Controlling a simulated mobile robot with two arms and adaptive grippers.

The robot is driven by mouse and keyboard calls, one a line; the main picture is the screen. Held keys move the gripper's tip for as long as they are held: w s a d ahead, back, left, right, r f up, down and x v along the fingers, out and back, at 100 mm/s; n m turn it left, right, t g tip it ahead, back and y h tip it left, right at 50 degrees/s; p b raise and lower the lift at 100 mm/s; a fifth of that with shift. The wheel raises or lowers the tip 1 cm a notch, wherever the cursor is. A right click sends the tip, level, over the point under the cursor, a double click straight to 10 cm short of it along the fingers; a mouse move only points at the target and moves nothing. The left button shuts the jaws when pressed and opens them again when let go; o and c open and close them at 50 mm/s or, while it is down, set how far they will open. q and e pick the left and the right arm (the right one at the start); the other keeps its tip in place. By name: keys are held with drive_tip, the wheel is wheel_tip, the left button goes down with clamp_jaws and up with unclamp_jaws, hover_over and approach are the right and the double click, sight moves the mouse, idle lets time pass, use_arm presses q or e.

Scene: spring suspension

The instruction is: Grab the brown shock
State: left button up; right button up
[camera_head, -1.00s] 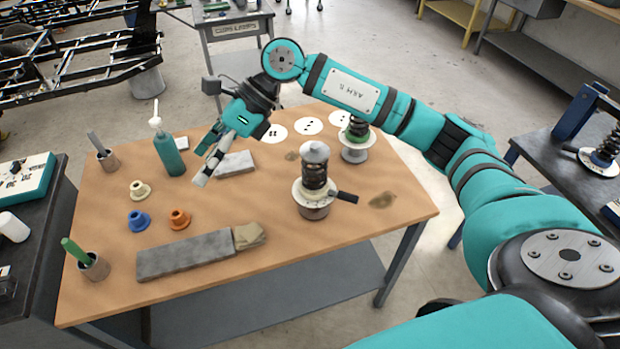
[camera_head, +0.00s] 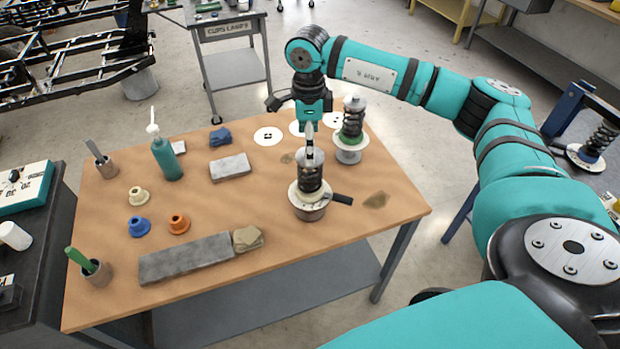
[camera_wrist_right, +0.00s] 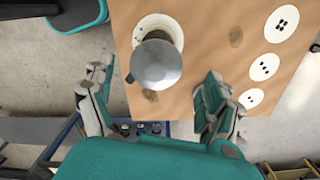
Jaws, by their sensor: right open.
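A shock with a dark brownish spring (camera_head: 311,179) stands upright in a cream and metal base (camera_head: 309,206) near the right part of the wooden table. In the right wrist view its round silver top cap (camera_wrist_right: 157,64) shows from above. My right gripper (camera_head: 309,133) points down over this shock, partly hiding its top. In the right wrist view the fingers of the gripper (camera_wrist_right: 152,96) are spread wide, with the cap beyond and between them; nothing is held. A second shock with a dark spring and green ring (camera_head: 351,128) stands behind it to the right. My left gripper is out of view.
A black handle (camera_head: 338,198) sticks out right of the base. White discs (camera_head: 268,137) lie behind.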

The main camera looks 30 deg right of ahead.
sight(310, 184)
drive_tip(key=shift+f, duration=0.8)
drive_tip(key=f+p, duration=0.2)
drive_tip(key=f, duration=0.1)
drive_tip(key=f+p, duration=0.1)
drive_tip(key=shift+s+f, duration=0.25)
drive_tip(key=shift+f, duration=0.5)
drive_tip(key=shift+c, duration=0.4)
drive_tip(key=c, duration=1.6)
drive_tip(key=shift+w+r, duration=0.15)
drive_tip(key=shift+c, duration=0.2)
drive_tip(key=shift+r, duration=0.15)
